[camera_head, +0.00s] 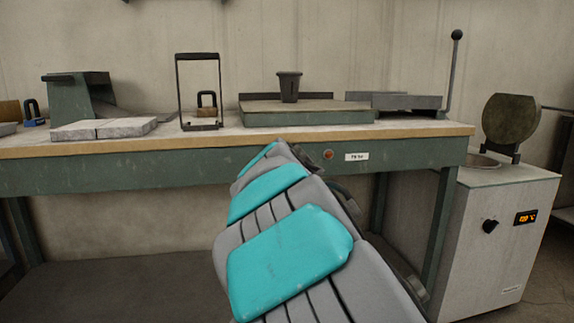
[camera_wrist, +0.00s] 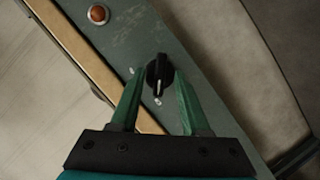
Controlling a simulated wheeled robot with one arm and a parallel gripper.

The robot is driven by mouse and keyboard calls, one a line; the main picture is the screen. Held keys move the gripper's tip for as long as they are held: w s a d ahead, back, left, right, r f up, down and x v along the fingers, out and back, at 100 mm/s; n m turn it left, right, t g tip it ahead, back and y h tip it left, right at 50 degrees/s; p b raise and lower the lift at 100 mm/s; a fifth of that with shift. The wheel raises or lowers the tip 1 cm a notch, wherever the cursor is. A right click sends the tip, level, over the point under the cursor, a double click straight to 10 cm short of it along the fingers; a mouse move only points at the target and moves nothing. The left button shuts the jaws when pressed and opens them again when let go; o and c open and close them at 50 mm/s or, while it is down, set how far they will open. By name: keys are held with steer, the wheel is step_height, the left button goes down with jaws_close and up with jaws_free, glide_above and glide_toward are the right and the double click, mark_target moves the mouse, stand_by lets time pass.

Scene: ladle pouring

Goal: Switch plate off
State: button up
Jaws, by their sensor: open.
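A black rotary knob (camera_wrist: 159,74) with a pale pointer line sits on the green front panel (camera_wrist: 140,40) of the bench. Small white marks lie around it. My gripper (camera_wrist: 160,81) is open, with one green finger on each side of the knob in the wrist view. I cannot tell whether the fingers touch it or how deep they reach. An orange-red lamp (camera_wrist: 97,14) is on the same panel; it also shows in the head view (camera_head: 328,155). In the head view my arm hides the knob. The flat plate (camera_head: 308,106) lies on the bench above, with a dark cup (camera_head: 289,87) on it.
A furnace cabinet (camera_head: 500,235) with its own knob (camera_head: 490,226), an orange display (camera_head: 525,217) and a raised round lid (camera_head: 510,118) stands at right. Grey slabs (camera_head: 104,128), a metal frame (camera_head: 200,92) and a grey tray (camera_head: 406,101) rest on the bench.

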steer(key=v, duration=0.8)
stand_by(0.4)
steer(key=s+d+f+m+g+h+p, duration=0.1)
steer(key=s+d+f+m+g+p, duration=0.2)
steer(key=d, duration=0.4)
steer(key=s+d+f+m+g+h, duration=0.1)
steer(key=s+d+f+m+g, duration=0.1)
steer(key=s+d+f, duration=0.4)
steer(key=s+d+f+m+g+h+p, duration=0.15)
steer(key=d+f, duration=0.25)
steer(key=d, duration=0.4)
steer(key=s+f+m+g+y+p, duration=0.1)
steer(key=s+f+g, duration=0.2)
steer(key=s, duration=0.8)
steer(key=s+f+m+g+y+p, duration=0.1)
steer(key=s+f+g+p, duration=0.1)
steer(key=s, duration=0.9)
steer(key=s+f+m+g+y+p, duration=0.1)
steer(key=s+f+g, duration=0.3)
steer(key=s, duration=0.7)
steer(key=shift+a+g+p, duration=0.15)
steer(key=shift+g+p, duration=0.25)
steer(key=shift+g, duration=0.25)
